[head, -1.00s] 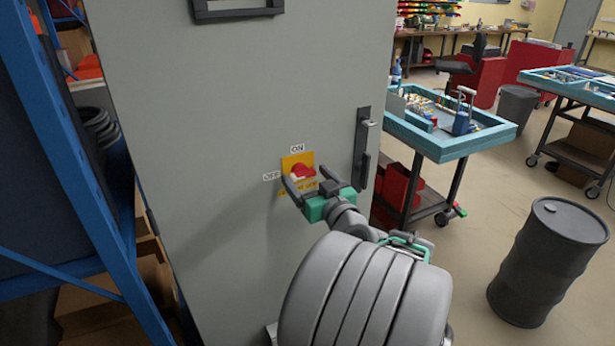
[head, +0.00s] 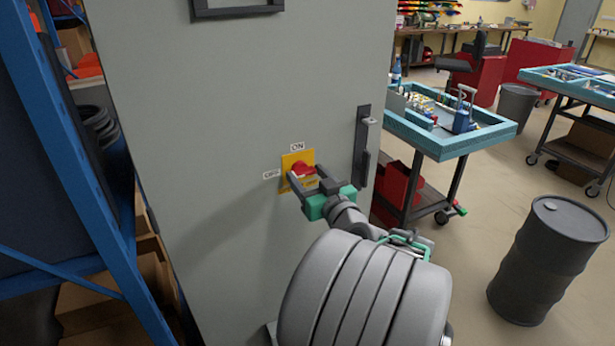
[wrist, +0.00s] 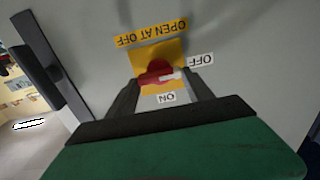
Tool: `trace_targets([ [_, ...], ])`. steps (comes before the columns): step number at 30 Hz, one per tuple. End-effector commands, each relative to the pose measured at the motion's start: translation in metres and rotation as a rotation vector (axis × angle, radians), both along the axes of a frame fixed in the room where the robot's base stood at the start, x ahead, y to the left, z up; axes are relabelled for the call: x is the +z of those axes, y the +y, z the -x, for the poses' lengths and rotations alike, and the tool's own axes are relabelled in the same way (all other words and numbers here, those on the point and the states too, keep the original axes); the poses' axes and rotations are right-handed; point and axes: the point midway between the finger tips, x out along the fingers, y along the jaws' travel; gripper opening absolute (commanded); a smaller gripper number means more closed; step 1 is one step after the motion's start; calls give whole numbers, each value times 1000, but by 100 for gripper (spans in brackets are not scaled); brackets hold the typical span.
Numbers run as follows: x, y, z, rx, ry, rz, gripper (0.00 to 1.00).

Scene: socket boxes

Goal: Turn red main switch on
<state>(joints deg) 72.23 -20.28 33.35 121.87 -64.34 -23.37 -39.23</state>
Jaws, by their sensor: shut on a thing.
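The red main switch (head: 302,169) sits on a yellow plate (head: 288,160) on the grey cabinet door. An ON label (head: 297,146) is above the plate and an OFF label (head: 271,175) is to its left. In the wrist view, which is turned over, the red handle (wrist: 152,79) lies crosswise, with its white mark (wrist: 171,75) toward the OFF label (wrist: 201,60). The ON label (wrist: 167,98) is below. My gripper (head: 307,175) is shut on the handle, one finger at each end; it also shows in the wrist view (wrist: 160,84).
A dark door handle (head: 361,150) stands on the cabinet, right of the switch. A blue shelf rack (head: 75,170) is close on the left. A turquoise-edged work table (head: 450,145) and a dark barrel (head: 548,260) stand to the right. Floor shows between them.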

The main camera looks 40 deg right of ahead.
Motion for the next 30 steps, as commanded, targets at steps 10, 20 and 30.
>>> trace_targets([
  [10,0,-1,0,0,-34,-115,20],
  [20,-1,-2,1,0,-112,-385,20],
  [30,0,-3,1,0,-205,-697,20],
])
